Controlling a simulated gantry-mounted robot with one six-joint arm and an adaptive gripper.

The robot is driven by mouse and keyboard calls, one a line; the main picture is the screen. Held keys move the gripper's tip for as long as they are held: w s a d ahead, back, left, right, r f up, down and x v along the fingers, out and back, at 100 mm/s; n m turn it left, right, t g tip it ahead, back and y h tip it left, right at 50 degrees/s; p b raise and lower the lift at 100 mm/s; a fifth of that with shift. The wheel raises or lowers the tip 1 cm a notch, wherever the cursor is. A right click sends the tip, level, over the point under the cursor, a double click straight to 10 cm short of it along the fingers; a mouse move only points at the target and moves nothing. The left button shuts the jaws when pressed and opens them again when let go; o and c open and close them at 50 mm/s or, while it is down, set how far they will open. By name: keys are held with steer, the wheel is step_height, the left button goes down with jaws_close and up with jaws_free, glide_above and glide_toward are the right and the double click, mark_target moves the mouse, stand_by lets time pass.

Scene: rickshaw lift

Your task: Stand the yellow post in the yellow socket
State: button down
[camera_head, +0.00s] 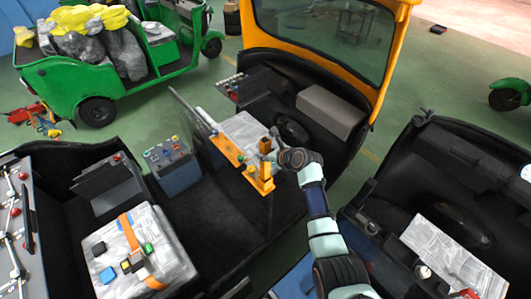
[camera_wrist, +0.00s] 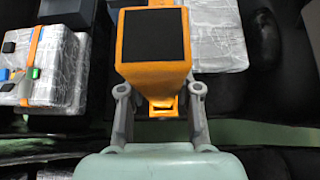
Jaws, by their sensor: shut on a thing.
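The yellow post (camera_head: 265,163) is upright, orange-yellow, near the middle of the head view. In the wrist view the post (camera_wrist: 152,75) shows a broad dark end face and a narrower yellow part between my fingers. My gripper (camera_head: 274,150) comes to it from the right and is shut on it; the fingers (camera_wrist: 158,100) are on both sides of it. An orange-yellow plate (camera_head: 226,151) lies just left of the post. I cannot tell the yellow socket for certain, nor whether the post's lower end touches anything.
A silver wrapped package (camera_head: 165,245) with an orange strap and small coloured blocks lies at lower left. A grey-blue box (camera_head: 172,165) stands left of the plate. A windscreen frame (camera_head: 384,65) rises behind; a dark vehicle body (camera_head: 455,180) is at right.

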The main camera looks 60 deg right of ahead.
mark_target(268, 165)
steer(key=shift+f, duration=0.15)
stand_by(0.3)
steer(key=shift+f+b, duration=0.35)
steer(key=shift+f, duration=0.2)
steer(key=shift+f, duration=0.15)
steer(key=shift+f+b, duration=0.6)
steer(key=shift+f, duration=0.25)
steer(key=shift+f, duration=0.1)
steer(key=shift+f+b, duration=0.65)
steer(key=shift+f, duration=0.25)
steer(key=shift+f, duration=0.2)
steer(key=shift+f+b, duration=0.3)
steer(key=shift+f, duration=0.1)
